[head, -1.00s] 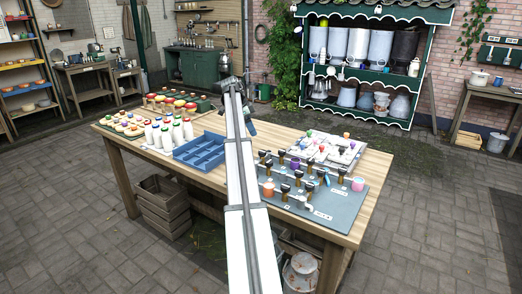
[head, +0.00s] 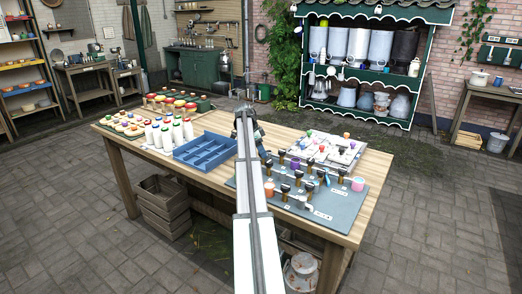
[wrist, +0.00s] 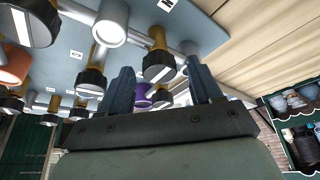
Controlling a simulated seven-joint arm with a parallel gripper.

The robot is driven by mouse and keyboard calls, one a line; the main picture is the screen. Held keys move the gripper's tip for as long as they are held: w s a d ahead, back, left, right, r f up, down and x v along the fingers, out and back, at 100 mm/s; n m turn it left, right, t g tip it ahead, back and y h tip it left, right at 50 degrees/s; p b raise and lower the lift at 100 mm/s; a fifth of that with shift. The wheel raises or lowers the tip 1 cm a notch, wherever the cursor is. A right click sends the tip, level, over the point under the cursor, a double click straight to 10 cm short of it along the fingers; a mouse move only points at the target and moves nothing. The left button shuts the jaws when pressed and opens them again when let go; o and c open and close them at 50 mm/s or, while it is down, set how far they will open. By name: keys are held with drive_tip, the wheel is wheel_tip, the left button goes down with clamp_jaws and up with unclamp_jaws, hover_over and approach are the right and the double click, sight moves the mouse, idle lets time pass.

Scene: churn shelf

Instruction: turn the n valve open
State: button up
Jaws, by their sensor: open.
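A grey valve board (head: 335,207) lies on the table's right part, with several black-knobbed valves on brass stems and white pipes. In the wrist view, the board (wrist: 205,22) fills the top. My gripper (wrist: 162,88) is open, its two dark fingers apart. One black valve knob (wrist: 158,66) with a white line shows between and just beyond the fingers; I cannot tell whether they touch it. A small label (wrist: 166,4) by that valve is too small to read surely, so I cannot say which is the n valve. In the head view, my arm hides part of the board's left side.
Other black knobs (wrist: 91,80) stand close beside the left finger. A purple piece (wrist: 160,97) shows between the fingers. A blue tray (head: 207,152) and white bottles (head: 170,132) stand left of the arm. A white tray of pieces (head: 330,150) lies behind the board.

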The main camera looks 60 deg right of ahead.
drive_tip(key=shift+c, duration=0.5)
drive_tip(key=c, duration=0.9)
drive_tip(key=shift+c, duration=0.2)
drive_tip(key=n, duration=0.2)
drive_tip(key=n+t+h, duration=0.1)
drive_tip(key=n, duration=0.1)
drive_tip(key=shift+s+a, duration=0.15)
drive_tip(key=n+t, duration=0.2)
drive_tip(key=n, duration=0.2)
drive_tip(key=shift+s, duration=0.1)
drive_tip(key=n+t, duration=0.1)
drive_tip(key=n, duration=0.4)
drive_tip(key=shift+s+t, duration=0.1)
drive_tip(key=shift+t, duration=0.3)
drive_tip(key=n+t+y, duration=0.1)
drive_tip(key=n, duration=0.3)
drive_tip(key=shift+n, duration=0.4)
drive_tip(key=shift+t, duration=0.4)
